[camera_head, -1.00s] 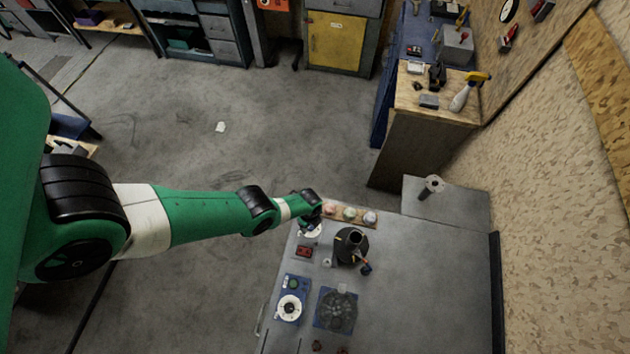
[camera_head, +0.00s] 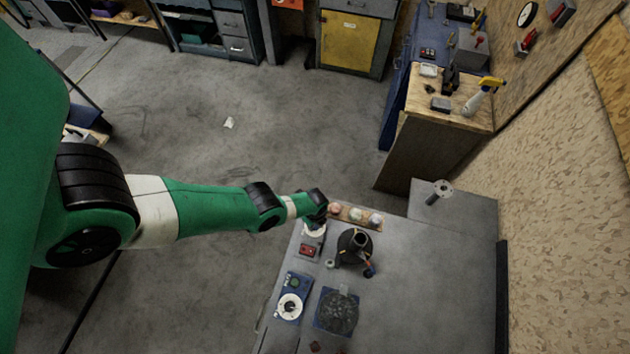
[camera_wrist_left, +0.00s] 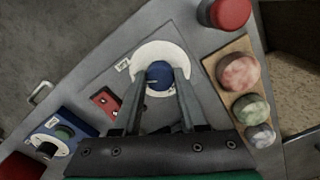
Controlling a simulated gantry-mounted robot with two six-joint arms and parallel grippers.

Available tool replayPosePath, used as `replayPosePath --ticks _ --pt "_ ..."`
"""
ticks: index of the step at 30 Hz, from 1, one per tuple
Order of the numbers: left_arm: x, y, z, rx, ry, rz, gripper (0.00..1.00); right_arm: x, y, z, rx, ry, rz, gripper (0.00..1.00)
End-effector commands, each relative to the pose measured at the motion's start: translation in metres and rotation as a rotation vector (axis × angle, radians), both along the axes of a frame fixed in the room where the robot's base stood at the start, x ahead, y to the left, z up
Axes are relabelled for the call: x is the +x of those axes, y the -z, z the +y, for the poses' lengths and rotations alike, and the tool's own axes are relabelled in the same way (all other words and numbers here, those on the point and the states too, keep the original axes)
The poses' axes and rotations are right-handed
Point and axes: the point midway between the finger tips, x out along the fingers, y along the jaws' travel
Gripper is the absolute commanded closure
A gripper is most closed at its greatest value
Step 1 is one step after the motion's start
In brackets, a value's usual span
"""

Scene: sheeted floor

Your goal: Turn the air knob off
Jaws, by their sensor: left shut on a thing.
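The air knob (camera_wrist_left: 158,75) is a round blue knob in the left wrist view. It sits in the middle of a white ring-shaped dial plate (camera_wrist_left: 150,53) on the grey panel. My left gripper (camera_wrist_left: 160,85) has its two fingers on either side of the knob and is shut on it. In the head view the left gripper (camera_head: 316,222) is over the white dial (camera_head: 314,230) at the panel's left edge, and the arm hides most of the knob. The right gripper is in neither view.
A wooden strip with several round buttons (camera_wrist_left: 238,72) lies right of the knob. A red switch box (camera_wrist_left: 104,102) and a blue box with a dial (camera_wrist_left: 60,135) are at left. A black round fitting (camera_head: 355,247) stands on the panel. The panel's right part is clear.

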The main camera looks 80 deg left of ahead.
Motion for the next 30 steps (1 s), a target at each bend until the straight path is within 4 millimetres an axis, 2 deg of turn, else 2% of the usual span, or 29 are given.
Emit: replayPosePath --ticks 11,30 --pt "-0.0002 0.0007 -0.0001 0.0 -0.116 0.0 1.0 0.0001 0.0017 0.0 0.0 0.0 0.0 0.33" --pt "-0.0001 0.0012 0.0 0.0 -0.684 -0.001 1.0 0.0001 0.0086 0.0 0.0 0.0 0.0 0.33"
